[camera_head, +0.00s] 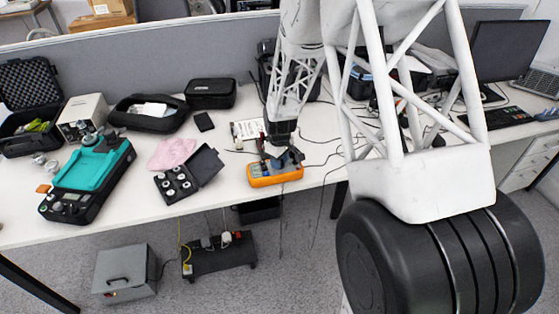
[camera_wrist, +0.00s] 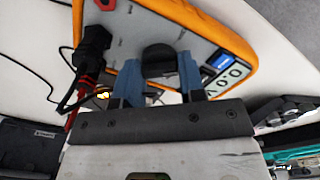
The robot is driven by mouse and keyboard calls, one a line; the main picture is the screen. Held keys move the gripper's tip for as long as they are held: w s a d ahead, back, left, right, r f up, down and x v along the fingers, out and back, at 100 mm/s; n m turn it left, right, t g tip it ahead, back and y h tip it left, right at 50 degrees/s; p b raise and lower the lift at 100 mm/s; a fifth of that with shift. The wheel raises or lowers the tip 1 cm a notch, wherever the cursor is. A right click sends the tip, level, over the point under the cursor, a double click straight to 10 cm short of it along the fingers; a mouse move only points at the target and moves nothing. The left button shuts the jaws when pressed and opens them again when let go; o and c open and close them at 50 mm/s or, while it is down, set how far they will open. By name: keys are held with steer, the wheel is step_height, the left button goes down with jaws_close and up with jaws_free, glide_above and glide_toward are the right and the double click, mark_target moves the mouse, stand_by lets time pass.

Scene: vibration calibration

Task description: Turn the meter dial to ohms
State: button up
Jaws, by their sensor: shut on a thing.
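The meter (camera_head: 275,172) is an orange-edged box lying on the white table near its front edge. It also fills the upper middle of the wrist view, with its orange rim (camera_wrist: 130,80) and grey face. Its black round dial (camera_wrist: 158,55) sits between the blue fingers of my gripper (camera_wrist: 160,72), which is shut on it. In the head view my gripper (camera_head: 278,158) comes down onto the meter from above. The dial's pointer and markings are hidden, so I cannot tell its setting. Black and red plugs (camera_wrist: 92,45) stand in the meter at left.
An open black case with small weights (camera_head: 180,182) lies left of the meter, beside a pink cloth (camera_head: 172,153). A teal-topped shaker (camera_head: 90,175) stands farther left. Cables (camera_head: 325,150) run across the table to the right.

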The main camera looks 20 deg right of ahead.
steer(key=m, duration=0.4)
steer(key=shift+m, duration=1.6)
steer(key=o, duration=0.9)
steer(key=shift+o, duration=0.2)
steer(key=shift+r, duration=3.9)
